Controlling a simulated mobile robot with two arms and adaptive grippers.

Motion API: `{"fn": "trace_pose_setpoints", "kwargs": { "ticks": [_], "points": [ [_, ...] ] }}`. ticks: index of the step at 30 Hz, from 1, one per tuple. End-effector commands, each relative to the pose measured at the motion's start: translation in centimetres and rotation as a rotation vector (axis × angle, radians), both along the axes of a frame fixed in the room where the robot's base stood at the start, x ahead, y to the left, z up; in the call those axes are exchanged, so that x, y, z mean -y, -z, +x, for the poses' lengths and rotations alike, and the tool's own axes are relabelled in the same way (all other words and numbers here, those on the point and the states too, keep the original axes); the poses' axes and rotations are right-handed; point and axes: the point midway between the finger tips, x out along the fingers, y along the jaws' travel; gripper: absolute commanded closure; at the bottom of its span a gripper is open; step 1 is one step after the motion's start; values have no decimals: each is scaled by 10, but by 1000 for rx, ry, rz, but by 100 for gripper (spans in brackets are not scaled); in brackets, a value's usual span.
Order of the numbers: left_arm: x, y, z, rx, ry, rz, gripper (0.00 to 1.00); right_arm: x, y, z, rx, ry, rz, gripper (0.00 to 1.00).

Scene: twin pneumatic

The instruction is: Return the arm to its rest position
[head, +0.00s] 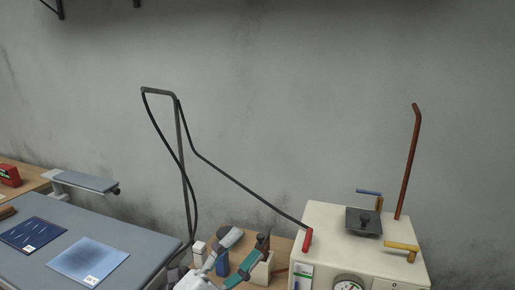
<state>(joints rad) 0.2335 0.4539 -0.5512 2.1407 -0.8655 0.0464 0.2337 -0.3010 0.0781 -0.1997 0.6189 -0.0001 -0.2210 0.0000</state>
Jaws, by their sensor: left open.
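My left gripper (246,249) is at the bottom centre of the head view, with its two fingers spread apart. Nothing shows held between them. It is in front of a wooden surface (281,275) that carries small items, just left of a cream machine (330,222). Whether it touches any of these items I cannot tell. Most of my left arm is below the picture's edge. My right gripper is not in view.
The machine has a gauge (348,284), a red fitting (307,240), a yellow handle (401,248) and a tall rusty pipe (408,165). A black hose (240,179) hangs from a grey stand (183,160). A blue-grey padded board (150,238) lies left.

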Motion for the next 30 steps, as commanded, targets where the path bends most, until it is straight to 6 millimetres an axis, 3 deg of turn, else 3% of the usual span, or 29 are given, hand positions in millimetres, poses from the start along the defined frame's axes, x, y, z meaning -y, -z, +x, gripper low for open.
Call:
{"fn": "trace_pose_setpoints", "kwargs": {
  "ticks": [3,5,8,12,15,18,24,29,30],
  "points": [
    [-65,44,23,-345,-272,-245,48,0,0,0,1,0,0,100],
    [-95,79,24,-527,-398,-331,48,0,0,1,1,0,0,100],
    [-134,144,8,-818,-574,-421,48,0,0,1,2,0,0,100],
    [-166,225,-42,-1191,-758,-474,48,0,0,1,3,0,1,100],
    [-174,263,-80,-1395,-838,-476,48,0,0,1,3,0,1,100],
    [-178,289,-115,-1554,-891,-468,48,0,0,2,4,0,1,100],
    [-179,320,-178,-1814,-959,-437,48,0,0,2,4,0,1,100],
    [-177,334,-225,-1991,-992,-400,48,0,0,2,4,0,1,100],
    [-176,345,-221,-1997,-994,-396,48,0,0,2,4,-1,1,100]
  ]
}}
